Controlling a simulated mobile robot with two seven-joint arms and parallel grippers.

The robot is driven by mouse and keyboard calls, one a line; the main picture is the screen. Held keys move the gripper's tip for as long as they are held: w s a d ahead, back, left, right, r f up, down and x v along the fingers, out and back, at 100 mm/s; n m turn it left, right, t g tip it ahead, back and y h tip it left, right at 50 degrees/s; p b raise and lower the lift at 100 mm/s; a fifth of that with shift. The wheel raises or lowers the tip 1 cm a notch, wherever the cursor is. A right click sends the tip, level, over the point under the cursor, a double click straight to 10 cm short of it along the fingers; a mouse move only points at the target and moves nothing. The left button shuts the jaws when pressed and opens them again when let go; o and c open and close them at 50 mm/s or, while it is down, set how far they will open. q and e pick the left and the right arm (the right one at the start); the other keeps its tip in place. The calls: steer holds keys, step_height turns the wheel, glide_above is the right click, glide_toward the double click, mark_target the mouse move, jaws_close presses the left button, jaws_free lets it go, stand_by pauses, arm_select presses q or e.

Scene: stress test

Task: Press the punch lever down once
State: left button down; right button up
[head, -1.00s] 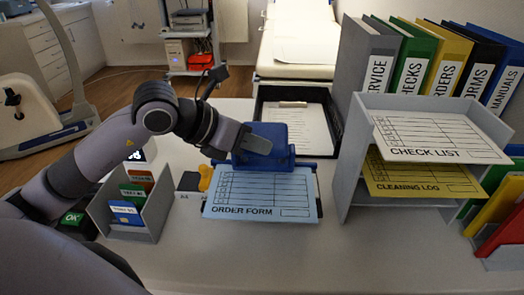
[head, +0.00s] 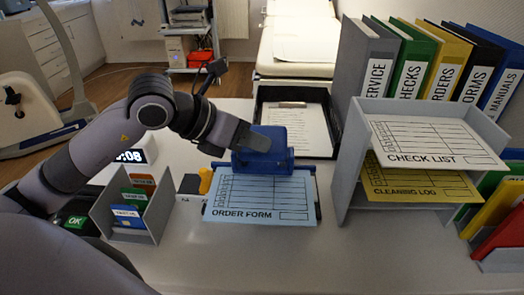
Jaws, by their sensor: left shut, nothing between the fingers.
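The blue hole punch (head: 278,162) stands on the desk with its blue lever (head: 270,138) on top. The light blue order form (head: 262,195) lies at the punch's front side, its far edge at the punch. My left gripper (head: 236,152) is shut and empty at the left end of the lever, overlapping it in the view; I cannot tell whether it touches. The arm hides part of the desk behind. My right gripper is not in view.
A grey card holder (head: 155,215) and a digital clock (head: 135,153) stand to the left. A grey shelf (head: 345,180) with a check list and cleaning log stands to the right. A black tray (head: 333,145) with a clipboard is behind. The front desk is clear.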

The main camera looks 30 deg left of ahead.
arm_select(q)
steer(key=r, duration=0.1)
steer(key=r+p, duration=0.1)
steer(key=s+r, duration=0.1)
steer(key=shift+d, duration=0.25)
stand_by(0.5)
